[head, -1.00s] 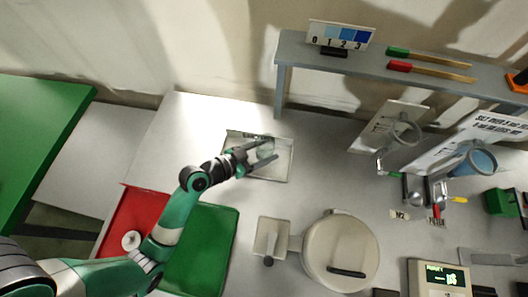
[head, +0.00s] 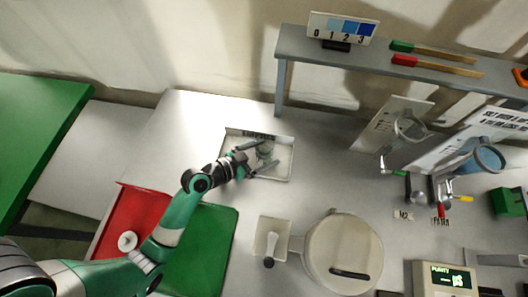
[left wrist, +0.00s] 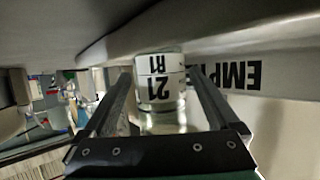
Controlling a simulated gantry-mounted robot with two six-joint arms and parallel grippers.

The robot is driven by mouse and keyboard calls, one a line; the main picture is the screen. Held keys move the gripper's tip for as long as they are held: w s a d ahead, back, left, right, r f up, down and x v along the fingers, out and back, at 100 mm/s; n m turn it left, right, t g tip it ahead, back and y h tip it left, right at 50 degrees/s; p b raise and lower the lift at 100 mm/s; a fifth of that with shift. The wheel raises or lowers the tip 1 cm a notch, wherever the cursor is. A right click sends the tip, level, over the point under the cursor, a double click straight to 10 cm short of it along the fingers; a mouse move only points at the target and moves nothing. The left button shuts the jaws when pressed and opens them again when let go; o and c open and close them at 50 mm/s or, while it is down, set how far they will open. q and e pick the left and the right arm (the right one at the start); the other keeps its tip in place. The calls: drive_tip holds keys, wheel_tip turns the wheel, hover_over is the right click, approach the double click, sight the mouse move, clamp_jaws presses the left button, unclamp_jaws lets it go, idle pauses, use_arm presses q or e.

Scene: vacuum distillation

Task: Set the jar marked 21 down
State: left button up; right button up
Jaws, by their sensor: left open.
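The jar marked 21 (left wrist: 160,88) is clear glass with a white label reading 21 and R1, which appears inverted in the left wrist view. In the head view the small jar (head: 265,149) is at the white tray marked EMPTIES (head: 286,164), between the fingers of my left gripper (head: 261,158). My left gripper (left wrist: 160,100) is open, with one finger on each side of the jar. The jar's base is partly hidden by the gripper, so its contact with the tray floor is hard to see. My right gripper is not in view.
A grey shelf (head: 400,64) stands behind and right of the tray. A red tray (head: 140,212) and a green mat (head: 203,250) lie nearer, under my left arm. A round cream vessel (head: 342,252) stands at front right.

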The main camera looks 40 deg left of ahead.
sight(257, 156)
use_arm(q)
drive_tip(key=shift+s+r, duration=0.1)
drive_tip(key=shift+r, duration=0.2)
drive_tip(key=p+v, duration=0.1)
drive_tip(key=v, duration=0.6)
drive_tip(key=shift+s, duration=0.15)
